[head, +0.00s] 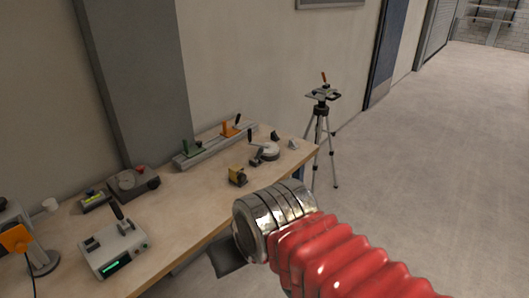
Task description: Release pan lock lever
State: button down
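A tripod (318,136) with silver legs stands on the floor past the far right end of the workbench. Its dark head (321,95) carries an orange-brown upright handle (324,77) and a small dark lever-like part (335,96) on the right. Which part is the pan lock lever is too small to tell. My arm, with red bellows and metal rings, reaches in from the lower right. A dark grey part of my gripper (227,260) shows below the rings, in front of the bench edge, well apart from the tripod. Its fingers are hidden.
The wooden workbench (205,205) holds a grey rail (215,147) with green and orange blocks, a round device (265,151), a yellow-black block (238,175), a white lever box (113,248) and an orange lamp (15,238). Open floor lies right of the tripod.

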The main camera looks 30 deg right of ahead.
aim_at(261, 150)
jog(key=u, duration=0.05)
jog(key=i, duration=0.95)
jog(key=z, duration=0.1)
